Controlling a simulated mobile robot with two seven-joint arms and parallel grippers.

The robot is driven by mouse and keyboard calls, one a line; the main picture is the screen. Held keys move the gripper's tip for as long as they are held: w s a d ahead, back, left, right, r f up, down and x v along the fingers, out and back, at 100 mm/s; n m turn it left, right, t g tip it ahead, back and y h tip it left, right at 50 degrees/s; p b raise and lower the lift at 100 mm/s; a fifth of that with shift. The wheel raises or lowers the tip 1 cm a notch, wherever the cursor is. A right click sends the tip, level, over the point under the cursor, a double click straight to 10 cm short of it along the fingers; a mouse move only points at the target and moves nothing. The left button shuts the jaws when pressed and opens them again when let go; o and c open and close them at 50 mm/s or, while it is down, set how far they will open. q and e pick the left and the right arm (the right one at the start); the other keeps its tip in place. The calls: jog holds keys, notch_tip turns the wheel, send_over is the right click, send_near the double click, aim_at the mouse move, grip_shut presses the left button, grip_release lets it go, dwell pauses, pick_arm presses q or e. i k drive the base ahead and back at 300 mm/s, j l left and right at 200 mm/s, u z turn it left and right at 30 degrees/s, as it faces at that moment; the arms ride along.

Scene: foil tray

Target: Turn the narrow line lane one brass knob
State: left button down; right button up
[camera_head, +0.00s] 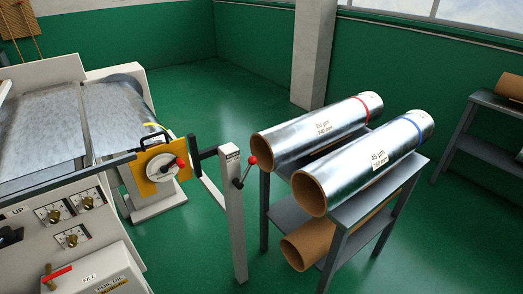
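One is at the left (54,215), one at the upper right (88,202) and one lower down (72,240). A label reading "UP" is above a black knob (10,237) at the left edge. Neither of my grippers is in view.
A yellow plate with a dial (160,168) and a red-balled crank (247,171) are right of the panel. Two foil rolls (320,130) (372,165) lie on a grey rack (345,243).

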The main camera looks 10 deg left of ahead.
aim_at(53, 216)
jog(key=u, duration=2.15)
